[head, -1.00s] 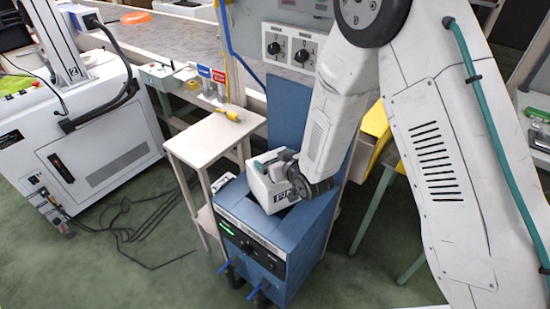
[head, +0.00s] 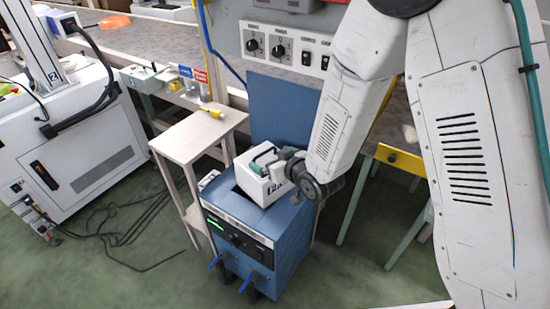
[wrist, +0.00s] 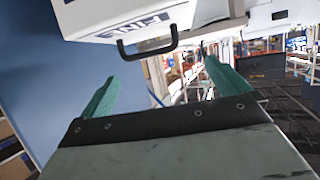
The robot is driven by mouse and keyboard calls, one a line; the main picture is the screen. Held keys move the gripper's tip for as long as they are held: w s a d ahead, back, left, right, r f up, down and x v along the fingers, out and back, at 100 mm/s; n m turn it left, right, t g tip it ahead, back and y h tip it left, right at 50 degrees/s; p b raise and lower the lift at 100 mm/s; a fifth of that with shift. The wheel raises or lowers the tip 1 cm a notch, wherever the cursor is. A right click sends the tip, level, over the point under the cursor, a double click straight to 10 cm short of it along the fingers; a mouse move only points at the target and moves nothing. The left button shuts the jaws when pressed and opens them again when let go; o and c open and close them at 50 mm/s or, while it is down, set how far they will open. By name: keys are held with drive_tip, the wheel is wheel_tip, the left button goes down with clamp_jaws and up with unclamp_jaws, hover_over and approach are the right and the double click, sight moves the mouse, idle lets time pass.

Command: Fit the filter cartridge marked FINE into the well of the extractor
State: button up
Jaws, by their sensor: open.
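The filter cartridge (head: 283,177), a white box, stands at the well opening in the top of the blue extractor (head: 254,268). Much of the box shows above the top, and I cannot tell how deep it sits. In the wrist view the cartridge (wrist: 100,16) shows an upside-down FINE label and a black handle (wrist: 150,48). My gripper (head: 266,157) is at the upper side of the cartridge and partly hides it. In the wrist view my gripper (wrist: 165,85) has its teal fingers wide apart, with the handle beyond their tips and nothing clamped.
A small pale side table (head: 190,140) with a yellow object (head: 211,112) stands left of the extractor. A control panel with dials (head: 278,47) is behind. A white machine (head: 70,150) and floor cables are at left; a yellow-fronted table (head: 399,157) is at right.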

drive_tip(key=s+d+r+m+g+h, duration=0.2)
drive_tip(key=s+d+r+h, duration=0.15)
drive_tip(key=d+r, duration=0.4)
drive_tip(key=s+d+r+m+g+h, duration=0.2)
drive_tip(key=s+d+r+h, duration=0.15)
drive_tip(key=d+r, duration=0.45)
drive_tip(key=s+d+r+m+g, duration=0.1)
drive_tip(key=s+d+r+g, duration=0.1)
drive_tip(key=s, duration=0.6)
drive_tip(key=s+d+r+g, duration=0.2)
drive_tip(key=s+d+r, duration=0.1)
drive_tip(key=s, duration=0.6)
drive_tip(key=s+d+r+m+g, duration=0.1)
drive_tip(key=s+d+r+g, duration=0.1)
drive_tip(key=s, duration=0.6)
drive_tip(key=shift+s+d+r+m, duration=0.35)
drive_tip(key=shift+d+r, duration=0.35)
drive_tip(key=shift+d, duration=0.3)
